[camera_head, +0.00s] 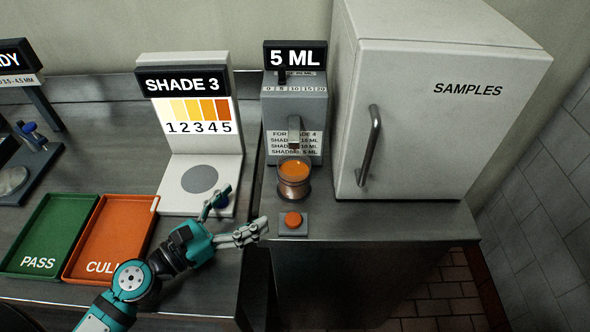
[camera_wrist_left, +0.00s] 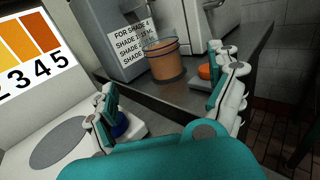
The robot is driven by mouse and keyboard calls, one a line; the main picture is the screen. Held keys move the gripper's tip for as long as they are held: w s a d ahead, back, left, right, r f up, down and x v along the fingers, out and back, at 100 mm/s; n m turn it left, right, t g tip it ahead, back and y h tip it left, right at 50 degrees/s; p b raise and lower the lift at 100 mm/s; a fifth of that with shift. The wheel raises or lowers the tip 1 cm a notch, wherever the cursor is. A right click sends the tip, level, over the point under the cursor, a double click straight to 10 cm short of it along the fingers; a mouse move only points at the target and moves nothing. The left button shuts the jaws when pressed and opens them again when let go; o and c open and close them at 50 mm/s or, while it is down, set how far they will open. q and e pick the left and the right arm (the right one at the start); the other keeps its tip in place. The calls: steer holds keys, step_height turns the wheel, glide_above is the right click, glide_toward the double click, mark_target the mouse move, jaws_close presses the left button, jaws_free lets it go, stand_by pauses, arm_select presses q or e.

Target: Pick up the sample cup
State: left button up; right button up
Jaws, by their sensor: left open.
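The sample cup (camera_head: 294,178) is a clear cup with orange-brown liquid. It stands upright under the spout of the grey dispenser marked 5 ML (camera_head: 296,105). In the left wrist view the cup (camera_wrist_left: 165,60) stands ahead, beyond the fingers. My left gripper (camera_head: 243,213) is open and empty, to the lower left of the cup and apart from it. Its two fingers also show in the left wrist view (camera_wrist_left: 168,105), spread wide with the cup farther off between them. My right gripper is not in view.
An orange button (camera_head: 293,219) sits in front of the cup. A blue button (camera_wrist_left: 120,125) shows by my left finger. The SHADE 3 stand (camera_head: 200,187), green PASS tray (camera_head: 39,262) and orange CULL tray (camera_head: 85,268) are left. The SAMPLES cabinet (camera_head: 430,130) stands close right of the cup.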

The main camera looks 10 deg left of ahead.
mark_target(282, 179)
arm_select(q)
steer(key=p+x, duration=0.3)
steer(key=x, duration=0.5)
steer(key=shift+w+d+r+p, duration=0.1)
steer(key=shift+w+r+p, duration=0.1)
steer(key=shift+p, duration=0.1)
steer(key=shift+w+d+f, duration=0.15)
steer(key=shift+w+d, duration=0.15)
steer(key=shift+w, duration=0.05)
steer(key=shift+w+d+p, duration=0.2)
steer(key=shift+w+p, duration=0.1)
steer(key=p+x, duration=0.1)
steer(key=x, duration=0.2)
steer(key=shift+w+d+f, duration=0.1)
steer(key=shift+w+d, duration=0.15)
steer(key=shift+w+d+f, duration=0.1)
steer(key=shift+w+d, duration=0.1)
steer(key=shift+w, duration=0.05)
steer(key=shift+c, duration=0.3)
